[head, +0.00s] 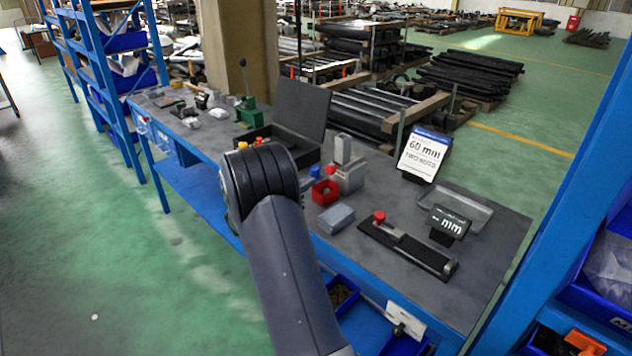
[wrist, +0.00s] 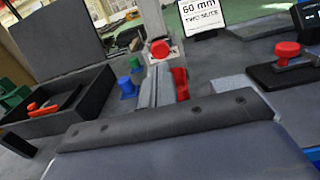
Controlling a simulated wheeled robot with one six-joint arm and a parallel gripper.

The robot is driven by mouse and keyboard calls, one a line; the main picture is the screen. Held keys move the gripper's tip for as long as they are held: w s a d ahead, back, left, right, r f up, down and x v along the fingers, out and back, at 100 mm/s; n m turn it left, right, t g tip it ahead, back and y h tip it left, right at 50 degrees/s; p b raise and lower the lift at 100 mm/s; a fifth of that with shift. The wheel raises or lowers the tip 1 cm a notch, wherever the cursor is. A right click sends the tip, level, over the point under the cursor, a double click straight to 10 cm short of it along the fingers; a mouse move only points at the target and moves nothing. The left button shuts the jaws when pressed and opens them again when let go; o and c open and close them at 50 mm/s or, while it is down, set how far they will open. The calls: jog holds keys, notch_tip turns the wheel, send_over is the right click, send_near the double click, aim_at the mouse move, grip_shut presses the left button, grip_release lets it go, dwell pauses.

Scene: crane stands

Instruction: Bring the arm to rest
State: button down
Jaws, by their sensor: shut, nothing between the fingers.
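My gripper (wrist: 157,70) shows in the wrist view as two pale grey fingers side by side, shut with nothing between them. Its wide dark body fills the bottom of that view. In the head view my arm (head: 285,265) reaches up from the bottom middle to a dark ringed joint at the left edge of the workbench (head: 490,215). The gripper itself is hidden there.
On the bench are an open black case (head: 302,112), a red bin (head: 325,192), a grey block (head: 336,218), a black slide gauge (head: 408,250) with a red knob, and a "60 mm" sign (head: 423,155). Blue shelving (head: 590,160) stands right. Green floor (head: 90,250) is clear at left.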

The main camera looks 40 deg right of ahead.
aim_at(328, 171)
jog(key=a+b, duration=0.1)
jog(key=a, duration=0.7)
jog(key=shift+s, duration=0.25)
jog(key=shift+d+f, duration=0.1)
jog(key=shift+d, duration=0.1)
jog(key=d, duration=0.4)
jog(key=d+p, duration=0.1)
jog(key=d, duration=0.4)
jog(key=w+d+p, duration=0.1)
jog(key=d, duration=0.3)
jog(key=shift+d, duration=0.35)
